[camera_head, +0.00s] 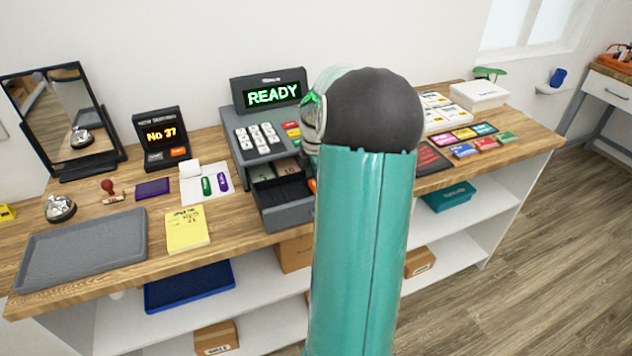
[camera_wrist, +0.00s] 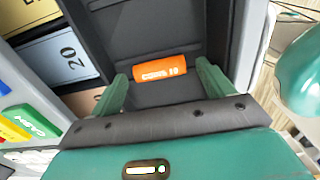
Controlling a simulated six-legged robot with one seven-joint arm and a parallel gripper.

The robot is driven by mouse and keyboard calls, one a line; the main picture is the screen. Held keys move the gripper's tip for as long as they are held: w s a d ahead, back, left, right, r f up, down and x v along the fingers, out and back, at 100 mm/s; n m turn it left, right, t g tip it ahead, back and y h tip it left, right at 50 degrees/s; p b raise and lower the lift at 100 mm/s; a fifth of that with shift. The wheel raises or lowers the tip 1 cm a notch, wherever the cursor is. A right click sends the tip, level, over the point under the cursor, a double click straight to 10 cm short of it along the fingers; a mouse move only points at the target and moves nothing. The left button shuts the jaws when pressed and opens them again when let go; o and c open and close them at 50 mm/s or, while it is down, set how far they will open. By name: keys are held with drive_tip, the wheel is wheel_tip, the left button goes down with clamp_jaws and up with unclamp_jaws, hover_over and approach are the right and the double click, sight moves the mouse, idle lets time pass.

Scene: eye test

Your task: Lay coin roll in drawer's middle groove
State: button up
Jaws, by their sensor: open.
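The orange coin roll (camera_wrist: 160,69) has white lettering and lies in the dark open cash drawer (camera_wrist: 150,30) in the wrist view. A bit of orange also shows beside my arm in the head view. My gripper (camera_wrist: 162,76) is open, with one green finger near each end of the roll and a visible gap at each side. I cannot tell exactly which groove the roll lies in. The drawer (camera_head: 287,215) sticks out of the grey register in the head view, where my arm hides its right part and my gripper.
Banknote compartments (camera_wrist: 68,58) lie left of the roll. A green roll (camera_head: 206,186) and a purple roll (camera_head: 222,181) lie on a white sheet left of the drawer. A yellow pad (camera_head: 187,230) and a grey tray (camera_head: 82,250) lie farther left on the counter.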

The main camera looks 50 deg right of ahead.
wheel_tip(320, 180, up, 12)
drive_tip(key=shift+f, duration=0.15)
drive_tip(key=w+a+r+m+t+h, duration=0.1)
drive_tip(key=a+r+m, duration=0.2)
drive_tip(key=a, duration=0.9)
drive_tip(key=w+a+r+m+t+h, duration=0.1)
drive_tip(key=a+r+m, duration=0.15)
drive_tip(key=a, duration=1.05)
drive_tip(key=s+a+f+m+t+y, duration=0.1)
drive_tip(key=s+a+m, duration=0.2)
drive_tip(key=s+a, duration=0.2)
drive_tip(key=s+a+f+m+t+y, duration=0.1)
drive_tip(key=s+a+f+m+t, duration=0.1)
drive_tip(key=a, duration=0.9)
drive_tip(key=s+m, duration=0.1)
drive_tip(key=s, duration=0.1)
drive_tip(key=shift+s+a+t, duration=0.2)
drive_tip(key=shift+s+t, duration=0.1)
drive_tip(key=shift+s, duration=0.05)
drive_tip(key=shift+d+m, duration=0.15)
drive_tip(key=shift+m, duration=0.1)
